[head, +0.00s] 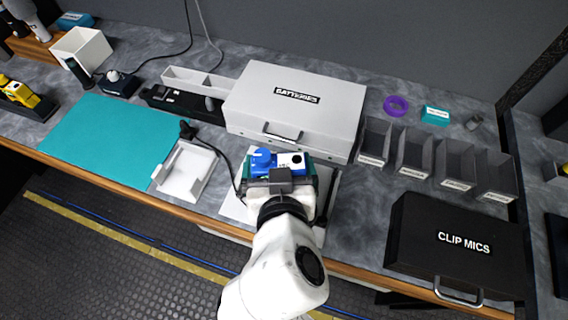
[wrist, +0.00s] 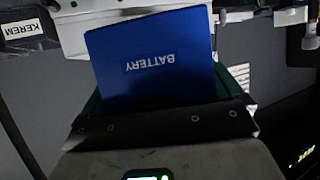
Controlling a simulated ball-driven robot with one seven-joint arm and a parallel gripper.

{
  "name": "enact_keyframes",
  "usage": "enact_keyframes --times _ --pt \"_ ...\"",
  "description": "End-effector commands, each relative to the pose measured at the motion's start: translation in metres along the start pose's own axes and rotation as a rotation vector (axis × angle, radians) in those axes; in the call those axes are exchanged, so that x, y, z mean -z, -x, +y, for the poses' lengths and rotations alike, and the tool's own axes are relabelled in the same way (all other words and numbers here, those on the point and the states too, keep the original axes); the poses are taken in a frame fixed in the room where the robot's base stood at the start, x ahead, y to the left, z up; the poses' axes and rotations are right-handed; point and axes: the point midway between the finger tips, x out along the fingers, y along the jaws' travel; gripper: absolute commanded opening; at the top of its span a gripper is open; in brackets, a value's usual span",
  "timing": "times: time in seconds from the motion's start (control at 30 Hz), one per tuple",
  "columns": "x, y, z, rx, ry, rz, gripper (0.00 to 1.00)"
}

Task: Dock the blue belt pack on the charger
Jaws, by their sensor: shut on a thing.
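The blue belt pack (head: 264,158) is in my gripper (head: 281,180), above the bench's front part, before the grey batteries case. In the wrist view its blue face (wrist: 155,60) carries the word BATTERY, upside down, between my teal-edged fingers (wrist: 165,115). A white label shows on the pack in the head view. My gripper is shut on it. A black cord runs down close to the pack's left side; I cannot tell if it is attached. I cannot tell for sure which thing is the charger; a black base (head: 33,108) holding yellow packs stands at the far left.
The batteries case (head: 345,95) stands just behind my gripper. A white tray (head: 205,160) and a teal mat (head: 110,135) lie left. Grey bins (head: 412,155) and a black CLIP MICS case (head: 415,235) are right. A black long holder (head: 205,112) lies behind the mat.

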Motion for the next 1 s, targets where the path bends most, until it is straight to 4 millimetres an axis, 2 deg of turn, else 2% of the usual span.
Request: enact_keyframes --times 0.1,0.3,0.5,0.7,1.0 --pt "-0.015 -0.025 0.004 -0.002 0.003 -0.003 0.18" --pt "-0.027 -0.052 0.009 -0.001 0.001 0.001 0.18" --pt "-0.035 -0.066 0.011 -0.001 0.000 -0.001 0.18" --pt "-0.058 -0.075 0.011 0.000 0.003 -0.001 0.18" --pt "-0.061 -0.076 0.011 0.001 0.000 0.001 0.18"
